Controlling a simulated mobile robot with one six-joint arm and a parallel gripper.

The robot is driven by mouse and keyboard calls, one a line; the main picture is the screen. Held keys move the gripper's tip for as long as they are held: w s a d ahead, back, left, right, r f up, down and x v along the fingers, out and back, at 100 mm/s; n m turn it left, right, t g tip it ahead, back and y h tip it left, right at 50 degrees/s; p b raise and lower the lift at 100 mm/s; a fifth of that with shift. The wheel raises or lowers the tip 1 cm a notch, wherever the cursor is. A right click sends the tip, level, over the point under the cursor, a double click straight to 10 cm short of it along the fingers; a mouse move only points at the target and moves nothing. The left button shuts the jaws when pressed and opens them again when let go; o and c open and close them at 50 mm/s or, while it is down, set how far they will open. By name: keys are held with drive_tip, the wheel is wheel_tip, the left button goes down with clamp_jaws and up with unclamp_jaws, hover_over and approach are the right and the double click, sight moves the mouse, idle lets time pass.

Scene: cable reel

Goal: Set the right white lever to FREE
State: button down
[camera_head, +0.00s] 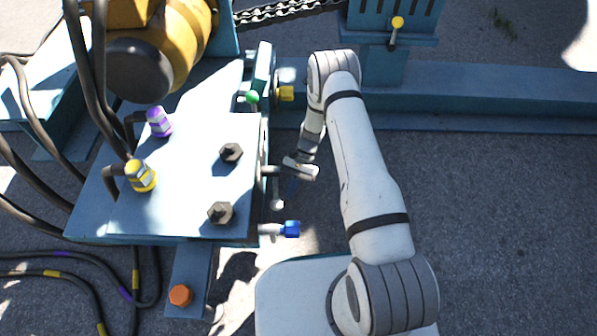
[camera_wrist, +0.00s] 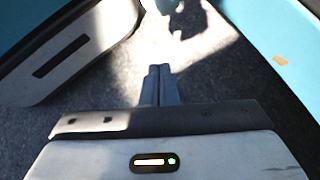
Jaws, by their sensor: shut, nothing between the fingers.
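A lever with a small whitish ball knob (camera_head: 277,204) hangs at the right side of the blue machine in the head view. I see only one such white knob, and no FREE marking is readable. My gripper (camera_head: 291,192) is just to the right of this knob, fingers pointing down. A gap seems to lie between them, but I cannot tell if they touch. In the wrist view my gripper (camera_wrist: 160,72) has its two fingers together, with nothing between them. The white knob is not clearly identifiable there.
A blue knob (camera_head: 291,229), a yellow knob (camera_head: 286,93) and a green knob (camera_head: 252,97) stick out nearby along the machine's side. The blue deck (camera_head: 195,205) carries bolts and hose fittings. A blue beam (camera_head: 480,95) runs behind my arm. Open asphalt (camera_head: 500,220) lies to the right.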

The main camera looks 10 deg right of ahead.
drive_tip(key=w+d+r+p, duration=0.1)
drive_tip(key=w+d, duration=0.3)
drive_tip(key=w, duration=0.4)
drive_tip(key=shift+w+r+p, duration=0.2)
drive_tip(key=shift+r+p, duration=0.15)
drive_tip(key=shift+r, duration=0.3)
drive_tip(key=s+d+r+n+t+h+p, duration=0.15)
drive_tip(key=r+p, duration=0.65)
drive_tip(key=r, duration=1.5)
drive_tip(key=d+r+n+t+h+p, duration=0.2)
drive_tip(key=r+p, duration=0.6)
drive_tip(key=r, duration=1.5)
drive_tip(key=s+d+r+n+t+h+p, duration=0.1)
drive_tip(key=s+r+t+p, duration=0.3)
drive_tip(key=r, duration=1.2)
drive_tip(key=s+d+r+n+t+p, duration=0.2)
drive_tip(key=s+d+r+t+p, duration=0.1)
drive_tip(key=s+r+p, duration=1)
drive_tip(key=s+r+t, duration=0.1)
drive_tip(key=s+r, duration=0.2)
drive_tip(key=s, duration=0.3)
drive_tip(key=shift+s+d+h, duration=0.15)
drive_tip(key=shift+s+h, duration=0.1)
drive_tip(key=shift+h, duration=0.1)
